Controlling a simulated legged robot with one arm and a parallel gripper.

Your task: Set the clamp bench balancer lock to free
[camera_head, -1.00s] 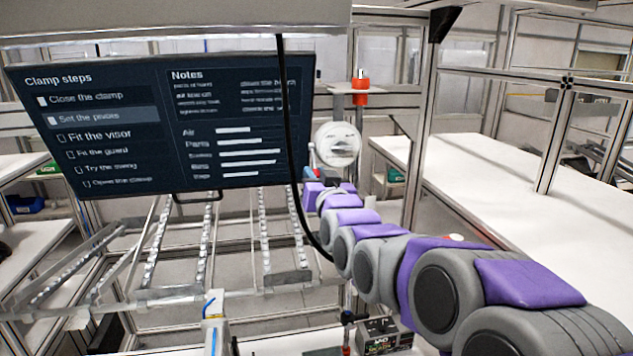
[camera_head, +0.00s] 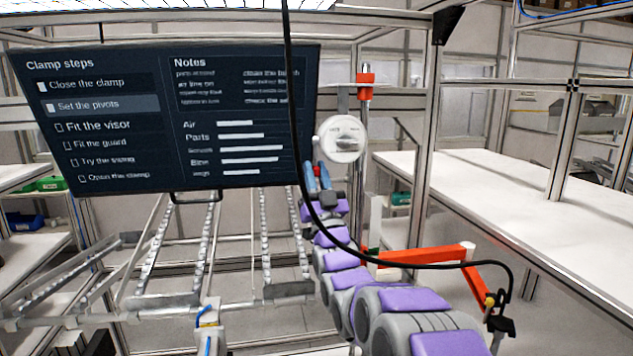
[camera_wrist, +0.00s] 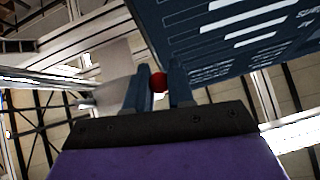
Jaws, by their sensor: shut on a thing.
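The balancer shows as a white round dial (camera_head: 343,139) with a grey knob on its face, mounted by a post behind my gripper. The small lettering on the dial is too blurred to read. My gripper (camera_head: 317,177) is just left of and below the dial, its blue fingers pointing up. The fingers are shut on a small red round thing (camera_wrist: 159,82), seen between them in the wrist view. It also shows as a red spot (camera_head: 317,171) in the head view. I cannot tell how it joins the balancer. The dial is not visible in the wrist view.
A dark screen (camera_head: 170,120) hangs close to the left of my gripper. A black cable (camera_head: 293,110) loops across my arm to an orange-red jointed arm (camera_head: 430,255) at lower right. A white table (camera_head: 480,195) stands at right.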

